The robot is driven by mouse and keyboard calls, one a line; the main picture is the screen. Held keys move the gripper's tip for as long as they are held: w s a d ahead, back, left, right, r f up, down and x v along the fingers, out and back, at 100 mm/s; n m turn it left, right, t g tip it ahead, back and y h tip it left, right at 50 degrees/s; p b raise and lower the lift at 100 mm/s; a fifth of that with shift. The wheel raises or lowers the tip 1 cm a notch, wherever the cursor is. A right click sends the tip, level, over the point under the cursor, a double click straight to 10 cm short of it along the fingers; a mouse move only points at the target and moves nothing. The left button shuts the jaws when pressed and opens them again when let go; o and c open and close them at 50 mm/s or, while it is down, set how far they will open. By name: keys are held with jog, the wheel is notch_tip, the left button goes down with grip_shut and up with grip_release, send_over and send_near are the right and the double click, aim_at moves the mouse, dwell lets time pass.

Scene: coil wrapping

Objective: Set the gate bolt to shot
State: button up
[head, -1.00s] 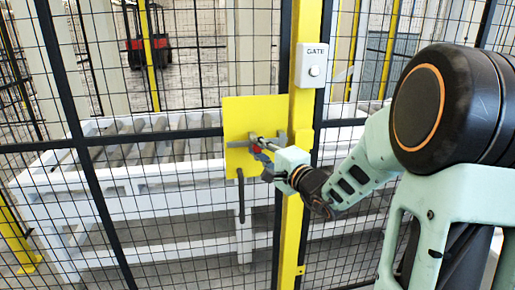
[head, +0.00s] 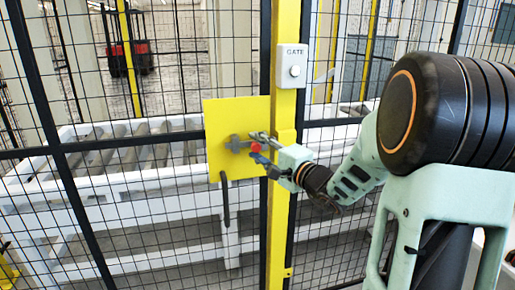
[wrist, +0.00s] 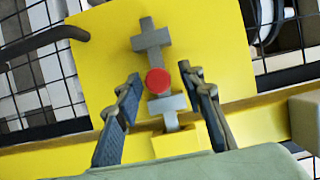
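The gate bolt is a grey bar (wrist: 171,121) with a red knob (wrist: 157,81), running through two grey guides on a yellow plate (head: 222,111). The knob sits right beside the guide nearer the yellow post (head: 287,65). The bar's end reaches a yellow block (wrist: 181,144) on the post side; how deep it goes in is hidden. My gripper (wrist: 160,75) is open, with one finger on each side of the knob and gaps showing. It also shows over the plate in the head view (head: 262,148).
A white box labelled GATE (head: 293,66) is on the post above the bolt. A dark handle (head: 225,200) hangs below the plate. Black wire mesh surrounds the gate, with a white roller conveyor (head: 130,180) behind it.

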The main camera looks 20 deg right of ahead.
jog(key=shift+s, duration=0.15)
jog(key=v, duration=1.1)
jog(key=shift+s+d, duration=0.2)
jog(key=shift+s, duration=0.15)
jog(key=shift+f, duration=0.1)
